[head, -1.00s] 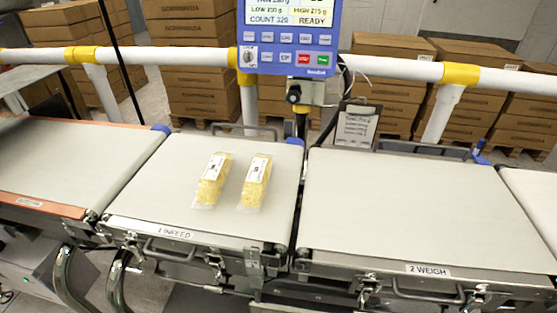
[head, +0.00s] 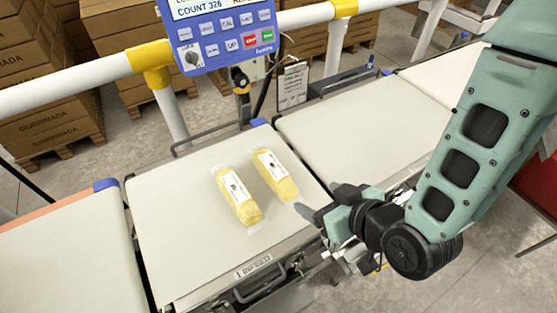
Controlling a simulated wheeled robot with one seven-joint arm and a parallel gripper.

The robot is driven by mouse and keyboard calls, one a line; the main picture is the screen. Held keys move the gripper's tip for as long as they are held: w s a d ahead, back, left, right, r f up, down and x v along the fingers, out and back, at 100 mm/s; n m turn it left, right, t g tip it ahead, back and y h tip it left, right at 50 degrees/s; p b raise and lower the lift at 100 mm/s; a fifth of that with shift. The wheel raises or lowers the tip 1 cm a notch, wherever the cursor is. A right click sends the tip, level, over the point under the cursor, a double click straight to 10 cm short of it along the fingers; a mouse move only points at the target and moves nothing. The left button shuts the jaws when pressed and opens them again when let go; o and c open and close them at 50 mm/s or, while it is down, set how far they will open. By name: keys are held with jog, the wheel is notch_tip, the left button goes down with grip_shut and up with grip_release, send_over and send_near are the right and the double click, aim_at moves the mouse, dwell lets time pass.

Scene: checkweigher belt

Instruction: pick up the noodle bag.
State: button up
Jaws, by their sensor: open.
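Two yellow noodle bags with white labels lie side by side on the infeed belt (head: 175,235) in the head view. The left noodle bag (head: 239,196) is a little nearer to me, and the right noodle bag (head: 276,174) lies closer to my gripper. My gripper (head: 318,203) is at the right edge of the infeed belt, just right of and below the right bag. It is open and empty, with its fingers pointing left toward the bags. The bags are apart from the gripper and fully visible.
The weigh belt (head: 330,125) lies to the right, partly behind my arm. A blue control panel (head: 220,32) hangs over the back on a white and yellow rail (head: 70,85). A clipboard (head: 293,86) stands behind the belts. The infeed belt around the bags is clear.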

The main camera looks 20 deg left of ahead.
aim_at(273, 165)
jog(key=a+t, duration=0.1)
jog(key=a+t+y, duration=0.1)
jog(key=shift+a+f+y, duration=0.3)
jog(key=shift+a, duration=0.1)
jog(key=b+x, duration=0.1)
jog(key=b, duration=0.5)
jog(key=shift+w+a, duration=0.2)
jog(key=shift+w, duration=0.05)
jog(key=b, duration=0.5)
jog(key=shift+w+a+f, duration=0.1)
jog(key=shift+a+f, duration=0.1)
jog(key=x, duration=1.2)
jog(key=shift+w+a+r, duration=0.2)
jog(key=shift+a+r, duration=0.05)
jog(key=shift+r, duration=0.1)
jog(key=c, duration=1.2)
jog(key=shift+r, duration=0.15)
